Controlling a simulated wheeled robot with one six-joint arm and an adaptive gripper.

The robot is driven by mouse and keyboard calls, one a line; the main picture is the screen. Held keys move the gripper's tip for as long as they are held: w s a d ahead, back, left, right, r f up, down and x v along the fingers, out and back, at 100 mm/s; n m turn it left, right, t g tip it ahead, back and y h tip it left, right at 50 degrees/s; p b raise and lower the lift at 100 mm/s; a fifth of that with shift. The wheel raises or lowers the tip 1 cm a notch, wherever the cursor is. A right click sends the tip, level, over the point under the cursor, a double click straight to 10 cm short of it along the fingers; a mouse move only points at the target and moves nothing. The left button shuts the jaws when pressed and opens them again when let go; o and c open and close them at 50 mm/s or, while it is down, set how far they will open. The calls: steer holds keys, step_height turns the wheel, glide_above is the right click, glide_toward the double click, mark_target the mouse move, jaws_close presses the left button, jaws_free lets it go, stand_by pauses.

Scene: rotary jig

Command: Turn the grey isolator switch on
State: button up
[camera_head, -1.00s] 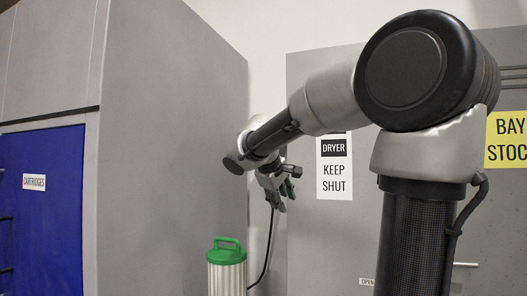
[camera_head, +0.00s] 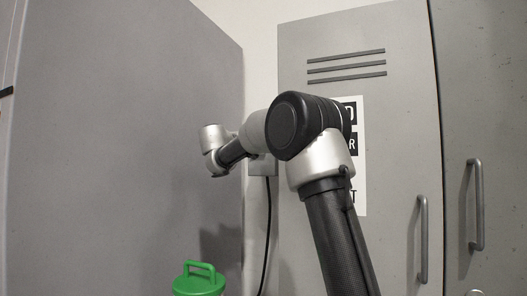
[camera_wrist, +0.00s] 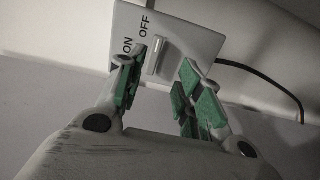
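The grey isolator switch (camera_wrist: 190,38) shows at the top of the wrist view as a pale box marked ON and OFF, tilted in the picture. Its slim raised lever (camera_wrist: 157,54) stands near the middle of the face, beside the lettering. My gripper (camera_wrist: 162,82) is open, with green-padded fingers to either side below the lever; I cannot tell whether they touch the box. In the head view part of the box (camera_head: 263,166) shows on the wall behind my arm, and my gripper is hidden.
A dark cable (camera_head: 268,235) hangs from the box. A tall grey cabinet (camera_head: 120,130) stands close on the left, and grey lockers with handles (camera_head: 422,240) on the right. A green-lidded canister (camera_head: 198,280) stands low in front.

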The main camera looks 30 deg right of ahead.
steer(key=x, duration=0.8)
steer(key=shift+w+r, duration=0.4)
steer(key=shift+w, duration=0.2)
steer(key=shift+d, duration=0.1)
jaws_close()
